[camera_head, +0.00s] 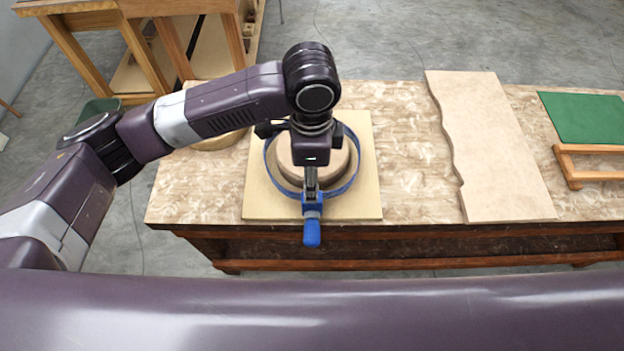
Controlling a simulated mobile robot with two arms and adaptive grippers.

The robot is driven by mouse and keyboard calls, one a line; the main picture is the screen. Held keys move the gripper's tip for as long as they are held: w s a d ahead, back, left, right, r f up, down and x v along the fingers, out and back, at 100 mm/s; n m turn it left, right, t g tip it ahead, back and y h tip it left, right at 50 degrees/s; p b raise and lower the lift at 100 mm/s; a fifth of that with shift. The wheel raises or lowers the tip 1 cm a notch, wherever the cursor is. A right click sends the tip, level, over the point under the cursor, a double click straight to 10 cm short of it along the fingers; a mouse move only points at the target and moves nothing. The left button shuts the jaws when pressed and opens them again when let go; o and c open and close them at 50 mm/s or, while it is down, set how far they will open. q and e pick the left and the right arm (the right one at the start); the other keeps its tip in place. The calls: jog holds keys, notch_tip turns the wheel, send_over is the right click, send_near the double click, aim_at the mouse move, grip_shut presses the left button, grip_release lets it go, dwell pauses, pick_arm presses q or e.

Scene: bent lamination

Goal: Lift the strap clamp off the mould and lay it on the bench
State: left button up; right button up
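The strap clamp is a blue band (347,184) looped around a round wooden mould (338,161), with a blue handle (312,233) at the front. The mould stands on a pale square board (260,196) on the bench (410,190). My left gripper (311,188) points down over the front of the mould, at the clamp's metal part behind the handle. Its fingers are mostly hidden by the wrist, so I cannot tell whether they are closed on the clamp. The band appears to be around the mould, with a gap visible beside it. My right gripper is not in view.
A wavy-edged pale panel (490,150) lies on the bench to the right. Beyond it are a green sheet (585,117) and a wooden frame (590,165). Bare bench top lies between the square board and the panel. A round wooden piece (220,141) is partly hidden behind my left arm.

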pick_arm(q)
jog(key=f, duration=0.1)
jog(key=s+f+p, duration=0.1)
jog(key=shift+f, duration=0.35)
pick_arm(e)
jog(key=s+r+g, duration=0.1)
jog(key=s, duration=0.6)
pick_arm(q)
jog(key=f, duration=0.1)
jog(key=f+p, duration=0.1)
jog(key=shift+w+f, duration=0.35)
jog(key=shift+f, duration=0.55)
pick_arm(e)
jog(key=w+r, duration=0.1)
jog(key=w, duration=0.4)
pick_arm(q)
jog(key=c, duration=0.7)
jog(key=shift+d+r, duration=0.1)
jog(key=c, duration=0.5)
jog(key=shift+o, duration=0.2)
jog(key=shift+r, duration=0.5)
notch_tip(320, 180, up, 28)
jog(key=p, duration=0.8)
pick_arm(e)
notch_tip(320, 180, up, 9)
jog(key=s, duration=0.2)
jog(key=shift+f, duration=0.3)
